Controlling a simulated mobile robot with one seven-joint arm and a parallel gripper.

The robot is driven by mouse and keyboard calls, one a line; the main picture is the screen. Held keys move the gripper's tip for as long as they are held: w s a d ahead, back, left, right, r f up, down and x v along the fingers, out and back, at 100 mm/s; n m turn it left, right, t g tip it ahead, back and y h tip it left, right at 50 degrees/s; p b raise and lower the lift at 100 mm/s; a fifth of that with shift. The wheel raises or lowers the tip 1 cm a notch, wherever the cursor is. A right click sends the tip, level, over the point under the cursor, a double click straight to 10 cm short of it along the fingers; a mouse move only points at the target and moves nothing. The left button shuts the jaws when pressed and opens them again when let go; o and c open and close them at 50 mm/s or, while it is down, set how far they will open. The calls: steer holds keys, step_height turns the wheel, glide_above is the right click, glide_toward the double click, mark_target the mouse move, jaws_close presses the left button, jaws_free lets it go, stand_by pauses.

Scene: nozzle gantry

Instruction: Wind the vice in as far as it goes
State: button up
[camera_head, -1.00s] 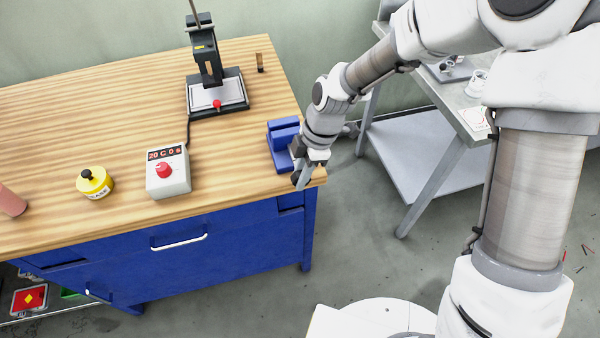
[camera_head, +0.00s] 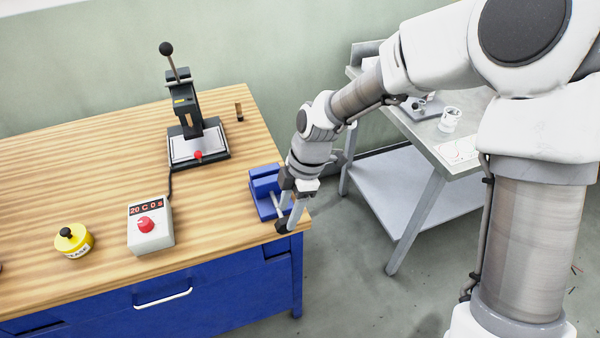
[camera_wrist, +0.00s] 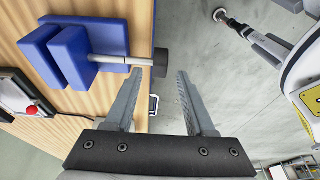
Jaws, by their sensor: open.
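The blue vice (camera_head: 262,187) sits at the right front corner of the wooden bench. In the wrist view the vice (camera_wrist: 72,57) shows two upright jaw blocks with a narrow gap between them. A grey spindle (camera_wrist: 118,60) runs from it to a dark round knob (camera_wrist: 160,62) past the bench edge; the knob (camera_head: 283,226) also shows in the head view. My gripper (camera_wrist: 160,73) is open, one finger on each side of the knob in the picture. Whether a finger touches it, I cannot tell. In the head view my gripper (camera_head: 290,219) partly hides the vice's right side.
A grey control box (camera_head: 150,227) with a red button, a yellow round item (camera_head: 73,242) and a black lever press (camera_head: 198,145) stand on the bench (camera_head: 100,180). A grey metal table (camera_head: 440,150) stands to the right, with open floor between.

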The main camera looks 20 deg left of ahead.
steer(key=p+v, duration=0.1)
steer(key=v, duration=1.2)
steer(key=shift+s+a+f, duration=0.1)
